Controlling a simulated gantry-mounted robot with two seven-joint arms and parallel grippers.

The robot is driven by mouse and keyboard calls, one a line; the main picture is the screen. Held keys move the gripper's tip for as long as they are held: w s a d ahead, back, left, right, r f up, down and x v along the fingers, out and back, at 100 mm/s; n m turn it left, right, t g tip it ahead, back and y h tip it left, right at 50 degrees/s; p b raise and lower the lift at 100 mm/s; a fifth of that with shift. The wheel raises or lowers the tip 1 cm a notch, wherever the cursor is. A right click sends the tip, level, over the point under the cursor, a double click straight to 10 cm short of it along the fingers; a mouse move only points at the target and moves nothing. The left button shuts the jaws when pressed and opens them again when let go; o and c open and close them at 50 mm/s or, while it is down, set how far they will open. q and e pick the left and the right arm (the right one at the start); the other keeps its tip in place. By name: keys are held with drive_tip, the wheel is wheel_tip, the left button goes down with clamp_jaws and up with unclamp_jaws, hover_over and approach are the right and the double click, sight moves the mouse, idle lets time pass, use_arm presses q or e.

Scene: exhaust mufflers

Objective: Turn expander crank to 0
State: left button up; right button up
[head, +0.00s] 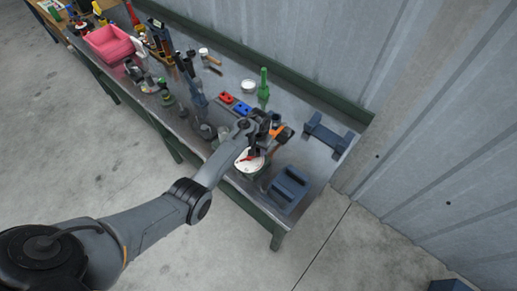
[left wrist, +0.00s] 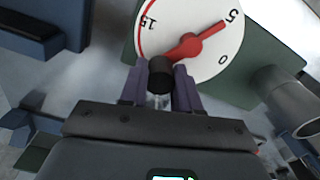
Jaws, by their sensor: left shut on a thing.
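The expander dial is a white disc (head: 243,164) on a green block near the table's right end. A black knob (left wrist: 160,72) stands at the other end of the crank. My left gripper (head: 256,148) reaches the dial from above. In the left wrist view its two fingers (left wrist: 160,88) are shut on the black knob. My right gripper is not in view.
A blue-grey block (head: 288,188) stands close to the right of the dial, and a blue bracket (head: 328,134) lies farther right. A green bottle-like part (head: 264,83) and red and blue pieces stand behind. A pink bin (head: 108,43) sits at the far left.

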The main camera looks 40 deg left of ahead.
use_arm(q)
drive_tip(key=m+p, duration=0.2)
drive_tip(key=shift+s+d+r+m+p, duration=0.25)
drive_tip(key=shift+s+d+m+p, duration=0.1)
drive_tip(key=shift+m+p, duration=0.05)
drive_tip(key=m+p, duration=0.2)
drive_tip(key=shift+s+d+m, duration=0.3)
drive_tip(key=shift+s+m, duration=0.1)
drive_tip(key=m, duration=0.1)
drive_tip(key=s+m+p, duration=0.1)
drive_tip(key=m+p, duration=0.1)
drive_tip(key=m, duration=0.1)
drive_tip(key=shift+s+d+f, duration=0.1)
drive_tip(key=shift+s+d, duration=0.05)
drive_tip(key=shift+d, duration=0.1)
drive_tip(key=shift+s+f+m+p, duration=0.1)
drive_tip(key=shift+s+m+p, duration=0.3)
drive_tip(key=shift+m, duration=0.7)
drive_tip(key=shift+d, duration=0.1)
drive_tip(key=o, duration=1.1)
drive_tip(key=shift+c, duration=0.2)
